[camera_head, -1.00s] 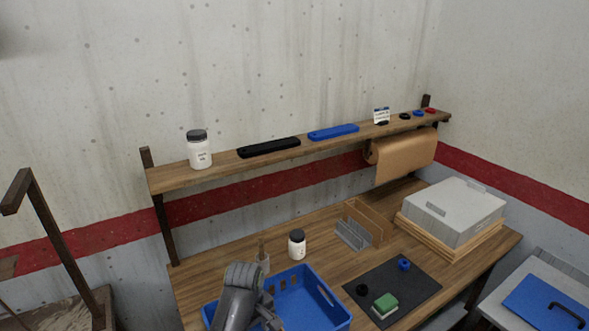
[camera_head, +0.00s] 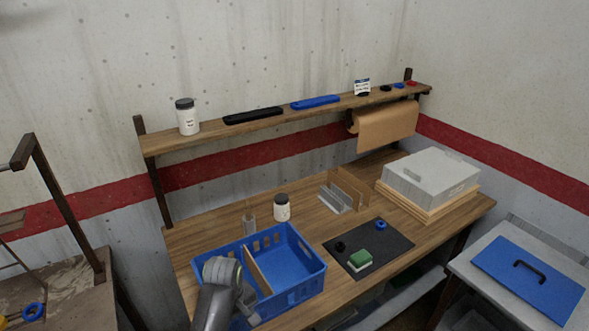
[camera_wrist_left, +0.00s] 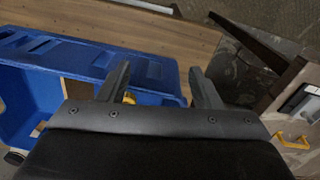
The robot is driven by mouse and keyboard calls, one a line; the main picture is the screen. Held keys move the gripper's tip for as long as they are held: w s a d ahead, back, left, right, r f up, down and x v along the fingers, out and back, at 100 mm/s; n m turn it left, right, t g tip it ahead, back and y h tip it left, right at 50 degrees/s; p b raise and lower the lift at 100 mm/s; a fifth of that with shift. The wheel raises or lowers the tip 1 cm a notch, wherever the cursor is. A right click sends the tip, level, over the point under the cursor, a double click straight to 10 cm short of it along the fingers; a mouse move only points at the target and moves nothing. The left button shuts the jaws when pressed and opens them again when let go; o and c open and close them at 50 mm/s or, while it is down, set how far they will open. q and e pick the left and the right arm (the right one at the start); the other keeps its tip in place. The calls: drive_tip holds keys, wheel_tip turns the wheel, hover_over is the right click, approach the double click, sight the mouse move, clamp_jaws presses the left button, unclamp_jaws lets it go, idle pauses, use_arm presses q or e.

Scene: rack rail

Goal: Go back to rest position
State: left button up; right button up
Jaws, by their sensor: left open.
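My left arm (camera_head: 218,290) rises at the bottom of the head view, in front of the left part of the blue crate (camera_head: 310,285). Its fingers cannot be made out there. In the left wrist view my left gripper (camera_wrist_left: 160,80) is open, with its two fingers apart and nothing clearly held. The blue crate's wall (camera_wrist_left: 110,60) shows behind and left of the fingers. A small yellow thing by the left finger is mostly hidden. My right gripper is not in view.
The wooden bench (camera_head: 300,228) holds a white jar (camera_head: 282,210), a dark mat (camera_head: 385,258) with a green-topped block (camera_head: 360,258), and a grey box (camera_head: 430,175). A shelf (camera_head: 220,126) runs above. A side table (camera_head: 70,290) stands left, across a gap.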

use_arm(q)
drive_tip(key=s+a+f+m+t+y, duration=0.1)
drive_tip(key=s+a+f+m+t, duration=0.15)
drive_tip(key=s+a, duration=1.15)
drive_tip(key=s+a+r+m+y, duration=0.15)
drive_tip(key=s+r+m, duration=0.4)
drive_tip(key=s, duration=0.85)
wheel_tip(320, 180, down, 30)
drive_tip(key=a+f+b, duration=0.1)
drive_tip(key=a+b, duration=0.1)
drive_tip(key=b, duration=0.6)
drive_tip(key=s+f+g+b, duration=0.1)
drive_tip(key=s+f+b, duration=0.2)
drive_tip(key=s+f, duration=0.4)
drive_tip(key=s+d+f+h+b, duration=0.1)
drive_tip(key=s+f+b, duration=0.2)
drive_tip(key=s+f, duration=0.5)
wheel_tip(320, 180, down, 8)
drive_tip(key=shift+s+f+n+g, duration=0.1)
drive_tip(key=shift+s+n+g, duration=0.15)
drive_tip(key=shift+n+g, duration=0.15)
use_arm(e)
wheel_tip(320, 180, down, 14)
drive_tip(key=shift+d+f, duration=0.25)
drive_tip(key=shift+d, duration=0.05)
